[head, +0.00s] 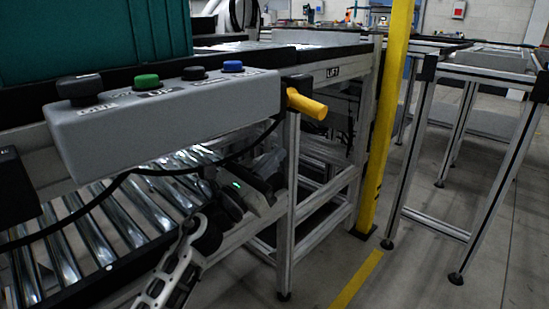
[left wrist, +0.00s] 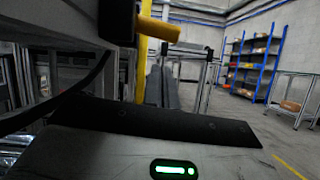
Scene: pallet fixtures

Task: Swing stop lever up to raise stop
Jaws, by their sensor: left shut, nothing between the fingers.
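The stop lever is a yellow handle (head: 308,105) on a black pivot block at the right end of the grey button box (head: 170,125). It sticks out to the right, tilted slightly down. In the left wrist view the yellow handle (left wrist: 159,28) is at the top middle, beyond my gripper's body. My left gripper (head: 272,163) is below and left of the handle, under the button box, apart from the handle. It is shut and empty; its fingertips are hard to make out. I cannot pick out the stop itself. My right gripper is not in view.
A yellow post (head: 385,120) stands right of the lever. The roller conveyor (head: 90,235) runs at lower left, with a teal crate (head: 90,35) above. A black cable (head: 120,180) hangs under the button box. An aluminium frame (head: 470,80) stands at right; floor between is clear.

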